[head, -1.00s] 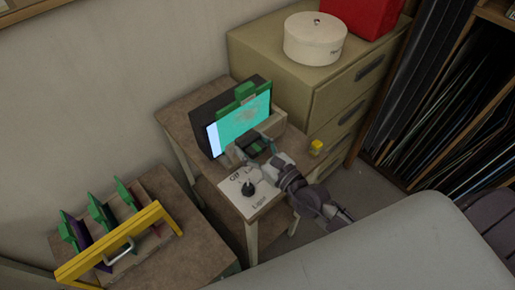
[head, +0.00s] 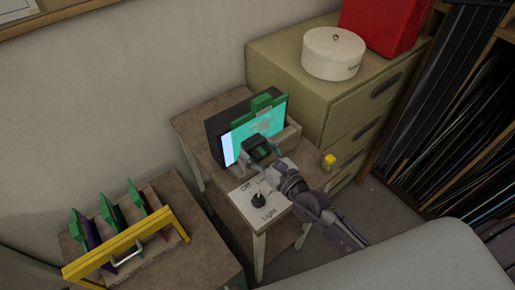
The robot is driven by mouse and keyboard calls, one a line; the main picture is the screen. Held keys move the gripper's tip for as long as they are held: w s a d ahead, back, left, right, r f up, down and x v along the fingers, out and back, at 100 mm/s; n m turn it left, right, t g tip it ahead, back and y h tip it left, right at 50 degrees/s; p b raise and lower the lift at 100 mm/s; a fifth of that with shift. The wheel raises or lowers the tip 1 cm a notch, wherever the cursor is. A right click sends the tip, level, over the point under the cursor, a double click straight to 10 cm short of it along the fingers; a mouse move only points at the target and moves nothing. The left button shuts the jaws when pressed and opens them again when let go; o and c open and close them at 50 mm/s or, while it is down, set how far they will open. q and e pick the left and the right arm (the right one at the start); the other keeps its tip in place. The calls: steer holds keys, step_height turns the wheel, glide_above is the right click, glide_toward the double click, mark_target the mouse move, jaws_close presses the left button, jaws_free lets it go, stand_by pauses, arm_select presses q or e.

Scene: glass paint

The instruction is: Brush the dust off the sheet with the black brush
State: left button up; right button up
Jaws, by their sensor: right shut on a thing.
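The sheet (head: 262,128) is a cyan-teal pane with a greyish dusty patch, standing upright in front of a black box (head: 215,143) with green clips (head: 262,103) on its top edge. My right gripper (head: 262,154) is at the sheet's lower edge, shut on a small dark thing that appears to be the black brush (head: 255,143). The gripper hides most of it, and I cannot tell whether its bristles touch the sheet. My left gripper is not in view.
A white panel with a black light switch (head: 258,199) lies below the gripper. A yellow object (head: 328,161) is to the right. A rack with a yellow bar (head: 125,245) holds several green-clipped sheets at left. A drawer cabinet (head: 350,112) carries a white round box (head: 333,54).

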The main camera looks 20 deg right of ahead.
mark_target(277, 119)
steer(key=shift+x, duration=0.95)
steer(key=shift+d, duration=0.15)
steer(key=shift+w+d+f+b, duration=0.15)
steer(key=shift+d+b, duration=0.15)
steer(key=shift+d, duration=0.2)
steer(key=shift+w+d+r+b, duration=0.15)
steer(key=shift+d+b, duration=0.1)
steer(key=shift+d, duration=0.25)
steer(key=shift+w+d+b, duration=0.25)
steer(key=shift+d+b, duration=0.05)
steer(key=shift+d, duration=0.45)
steer(key=shift+w+d+f+b, duration=0.1)
steer(key=shift+w+d+b, duration=0.25)
steer(key=shift+d, duration=0.3)
steer(key=shift+w+d+b, duration=0.2)
steer(key=shift+d+b, duration=0.25)
steer(key=shift+d, duration=0.2)
steer(key=shift+w+d, duration=0.2)
steer(key=shift+d, duration=0.3)
steer(key=shift+w+d+b, duration=0.25)
steer(key=shift+d+b, duration=0.35)
steer(key=shift+w+d+b, duration=0.2)
steer(key=shift+d+b, duration=0.35)
steer(key=shift+d, duration=0.05)
steer(key=shift+w+d, duration=0.15)
steer(key=shift+d, duration=0.35)
